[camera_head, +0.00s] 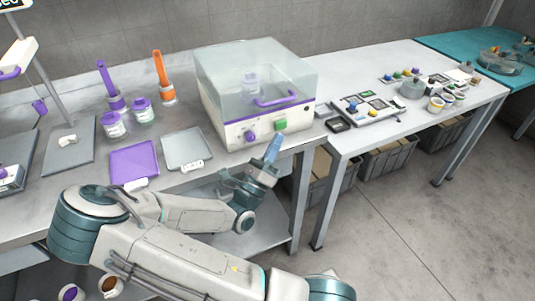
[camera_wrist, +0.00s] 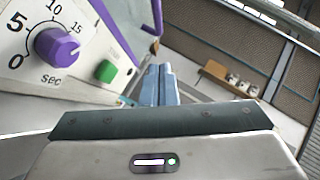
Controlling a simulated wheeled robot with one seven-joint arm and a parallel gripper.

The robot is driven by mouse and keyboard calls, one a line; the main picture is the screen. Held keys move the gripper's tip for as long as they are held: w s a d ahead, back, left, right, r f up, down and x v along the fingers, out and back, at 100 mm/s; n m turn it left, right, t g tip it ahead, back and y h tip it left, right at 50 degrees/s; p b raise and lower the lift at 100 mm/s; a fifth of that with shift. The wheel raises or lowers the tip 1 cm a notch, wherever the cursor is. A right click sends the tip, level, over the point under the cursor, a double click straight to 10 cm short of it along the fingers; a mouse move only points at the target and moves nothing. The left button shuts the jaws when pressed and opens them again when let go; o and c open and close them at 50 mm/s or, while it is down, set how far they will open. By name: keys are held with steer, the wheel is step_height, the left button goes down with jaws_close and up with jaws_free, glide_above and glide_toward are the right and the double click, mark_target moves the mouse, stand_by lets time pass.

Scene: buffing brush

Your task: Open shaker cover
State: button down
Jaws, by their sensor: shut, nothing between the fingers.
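The shaker (camera_head: 232,134) is a white box on the grey bench with a clear cover (camera_head: 255,70), which is down over it. A purple handle (camera_head: 276,99) runs along the cover's front, and a piece of it shows at the top of the wrist view (camera_wrist: 157,14). A container is visible inside through the cover. The front panel has a purple knob (camera_wrist: 57,47) and a green button (camera_wrist: 106,70). My gripper (camera_head: 274,144) is shut and empty, with blue fingers. It is just in front of the shaker's lower right front, below the handle and apart from it.
A purple tray (camera_head: 134,160) and a grey tray (camera_head: 187,149) lie left of the shaker. Two purple-lidded jars (camera_head: 143,112) and purple and orange brushes (camera_head: 161,75) stand behind them. Another table (camera_head: 405,62) with small items is at right. The floor ahead of the bench is open.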

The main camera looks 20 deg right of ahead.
steer(key=shift+w+d+r+p, duration=0.15)
steer(key=shift+w+d+r, duration=0.25)
steer(key=shift+w+r, duration=0.4)
steer(key=shift+w+d+r+p, duration=0.2)
steer(key=shift+w+d+r, duration=0.2)
steer(key=shift+r, duration=0.6)
steer(key=shift+w+d+r+p, duration=0.15)
steer(key=shift+w+d+r, duration=0.2)
steer(key=shift+w+r, duration=0.45)
steer(key=shift+s+r, duration=0.1)
steer(key=shift+r, duration=0.05)
